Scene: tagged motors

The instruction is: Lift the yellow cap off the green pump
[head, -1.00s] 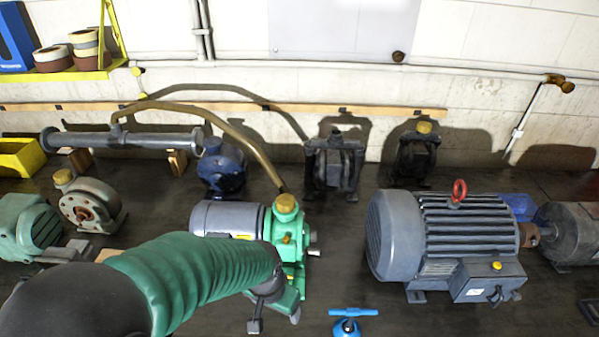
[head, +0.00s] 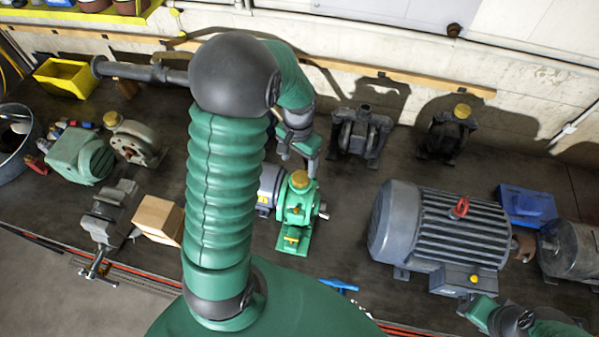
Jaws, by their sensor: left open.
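The green pump (head: 296,214) stands on the bench in the middle of the head view, joined to a grey motor (head: 268,190). Its yellow cap (head: 299,180) sits on top. My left gripper (head: 298,164) is open, with its fingers pointing down just beyond the cap in the picture. It appears empty. I cannot tell its exact height above the cap or whether it touches it. Part of my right gripper (head: 480,308) shows at the lower right, near the big grey motor; its fingers are not clear.
A big grey motor (head: 440,230) with a red ring stands right of the pump. Two dark pumps (head: 360,133) (head: 450,132) stand behind. A wooden block (head: 158,218) and a vise (head: 108,212) are at left. My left arm hides part of the bench.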

